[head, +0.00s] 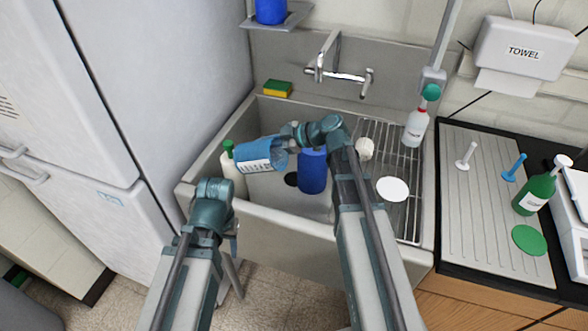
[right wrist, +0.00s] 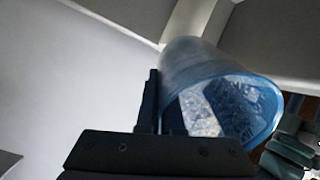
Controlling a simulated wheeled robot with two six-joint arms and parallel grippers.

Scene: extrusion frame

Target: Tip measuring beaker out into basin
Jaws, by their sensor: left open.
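The measuring beaker (head: 256,154) is blue and see-through with a white printed patch. It lies nearly on its side above the left half of the grey basin (head: 268,215). My right gripper (head: 290,133) is shut on it. In the right wrist view the beaker (right wrist: 196,62) is tilted, with its open rim toward the lower right. The dark fingers (right wrist: 158,105) are against its side. I cannot tell whether anything is in it or pouring out. My left gripper (head: 234,262) hangs low in front of the basin, open and mostly hidden behind its own arm.
In the basin stand a white bottle with green cap (head: 235,181) and a blue container (head: 313,172). A wire rack (head: 405,213) at the right holds a spray bottle (head: 415,128) and a white disc (head: 392,189). A sponge (head: 277,90) and tap (head: 340,74) are behind. A fridge (head: 165,80) is left.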

